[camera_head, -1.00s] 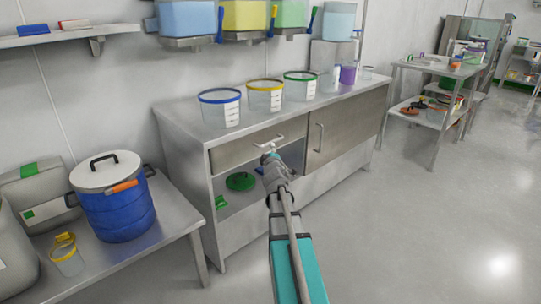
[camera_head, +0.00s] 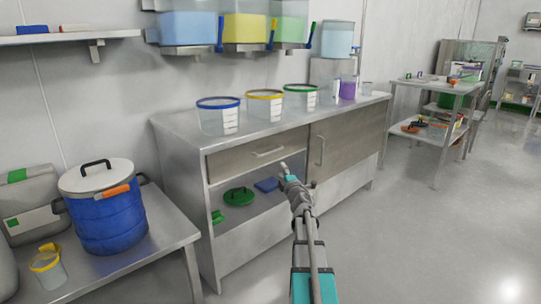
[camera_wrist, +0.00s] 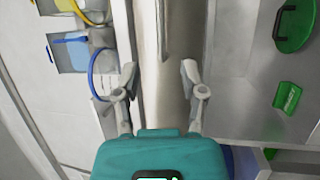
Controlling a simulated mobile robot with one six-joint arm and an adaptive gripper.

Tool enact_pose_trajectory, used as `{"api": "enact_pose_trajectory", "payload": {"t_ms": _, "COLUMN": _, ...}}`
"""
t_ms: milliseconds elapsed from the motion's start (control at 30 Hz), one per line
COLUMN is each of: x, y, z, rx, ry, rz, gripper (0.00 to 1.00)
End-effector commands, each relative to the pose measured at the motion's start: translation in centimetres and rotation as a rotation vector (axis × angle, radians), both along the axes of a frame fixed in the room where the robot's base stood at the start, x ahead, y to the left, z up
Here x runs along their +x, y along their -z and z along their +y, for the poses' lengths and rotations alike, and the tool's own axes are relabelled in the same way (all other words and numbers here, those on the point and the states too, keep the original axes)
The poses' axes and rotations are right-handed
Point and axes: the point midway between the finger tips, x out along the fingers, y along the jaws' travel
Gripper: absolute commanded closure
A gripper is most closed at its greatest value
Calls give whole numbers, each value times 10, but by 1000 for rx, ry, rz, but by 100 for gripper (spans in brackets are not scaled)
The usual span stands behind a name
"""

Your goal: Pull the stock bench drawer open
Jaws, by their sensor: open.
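The stock bench (camera_head: 217,245) is a steel bench with a drawer (camera_head: 232,161) under its top at the left. The drawer front looks flush with the bench, with a bar handle (camera_head: 268,152) across it. My gripper (camera_head: 284,168) is in front of the drawer, just below and right of the handle. In the wrist view my gripper (camera_wrist: 160,76) is open, its two fingers spread and nothing between them. The handle (camera_wrist: 162,30) shows there as a thin bar beyond the fingertips, roughly between them, against the drawer front (camera_wrist: 148,75). Contact with the handle is not visible.
Blue-, yellow- and green-rimmed tubs (camera_head: 219,118) stand on the bench top. A green lid (camera_head: 239,196) lies on the open shelf below the drawer. A cupboard door (camera_head: 348,142) is at right. A blue drum (camera_head: 108,218) stands on a low table at left. Floor at right is clear.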

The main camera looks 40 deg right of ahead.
Motion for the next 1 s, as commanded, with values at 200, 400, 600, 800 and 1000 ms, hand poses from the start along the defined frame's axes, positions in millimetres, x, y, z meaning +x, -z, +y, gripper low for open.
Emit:
{"api": "enact_pose_trajectory", "payload": {"t_ms": 200, "x": 3, "y": -1, "z": -1, "rx": 1, "ry": 0, "rz": 0, "gripper": 46}}
{"api": "enact_pose_trajectory", "payload": {"t_ms": 400, "x": 16, "y": -3, "z": -6, "rx": 0, "ry": 0, "rz": 1, "gripper": 46}}
{"api": "enact_pose_trajectory", "payload": {"t_ms": 600, "x": 39, "y": -8, "z": -13, "rx": 2, "ry": 0, "rz": 0, "gripper": 46}}
{"api": "enact_pose_trajectory", "payload": {"t_ms": 800, "x": 68, "y": -14, "z": -23, "rx": 1, "ry": 0, "rz": 0, "gripper": 46}}
{"api": "enact_pose_trajectory", "payload": {"t_ms": 1000, "x": 97, "y": -19, "z": -32, "rx": 2, "ry": 0, "rz": 0, "gripper": 46}}
